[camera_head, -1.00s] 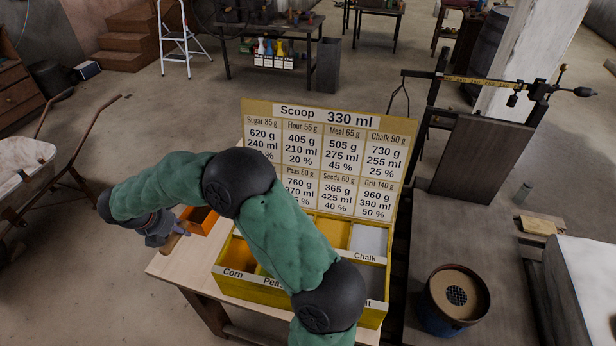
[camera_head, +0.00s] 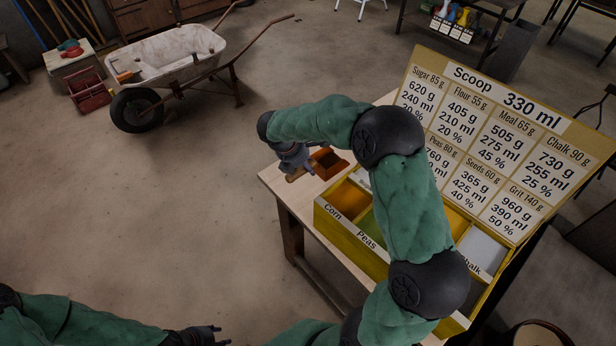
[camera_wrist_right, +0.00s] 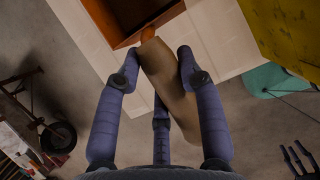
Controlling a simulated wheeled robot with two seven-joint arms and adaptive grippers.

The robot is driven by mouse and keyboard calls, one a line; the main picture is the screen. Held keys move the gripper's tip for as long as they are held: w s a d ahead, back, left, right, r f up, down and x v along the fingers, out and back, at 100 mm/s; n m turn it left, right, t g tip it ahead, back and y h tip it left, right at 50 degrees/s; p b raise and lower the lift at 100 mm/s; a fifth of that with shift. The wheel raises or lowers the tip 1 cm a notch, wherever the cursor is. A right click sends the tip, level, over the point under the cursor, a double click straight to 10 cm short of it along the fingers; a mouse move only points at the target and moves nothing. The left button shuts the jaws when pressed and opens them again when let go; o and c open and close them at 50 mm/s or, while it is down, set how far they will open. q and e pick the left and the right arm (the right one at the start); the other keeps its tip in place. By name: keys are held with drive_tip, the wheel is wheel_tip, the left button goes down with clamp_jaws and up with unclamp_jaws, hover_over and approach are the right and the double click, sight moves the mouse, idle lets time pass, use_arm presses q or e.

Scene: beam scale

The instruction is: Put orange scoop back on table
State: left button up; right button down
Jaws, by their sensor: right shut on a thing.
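The orange scoop (camera_head: 327,162) is at the near-left end of the wooden table (camera_head: 296,199), beside the yellow grain box (camera_head: 352,238). My right gripper (camera_head: 296,170) is shut on the scoop's wooden handle, which extends past the table's edge. In the right wrist view the handle (camera_wrist_right: 166,78) lies between the fingers, and the orange scoop (camera_wrist_right: 122,28) shows above the pale tabletop. I cannot tell whether the scoop touches the table. My left gripper (camera_head: 211,337) is empty at the bottom of the head view, away from the table; its fingers look spread in the right wrist view (camera_wrist_right: 301,157).
My right arm hides part of the box. A wheelbarrow (camera_head: 165,62) and a red crate (camera_head: 89,92) stand on the floor at the upper left. Floor left of the table is clear.

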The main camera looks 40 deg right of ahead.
drive_tip(key=shift+f+b, duration=0.85)
drive_tip(key=shift+f, duration=1.75)
drive_tip(key=c, duration=0.8)
unclamp_jaws()
drive_tip(key=p+v, duration=0.4)
drive_tip(key=v, duration=0.8)
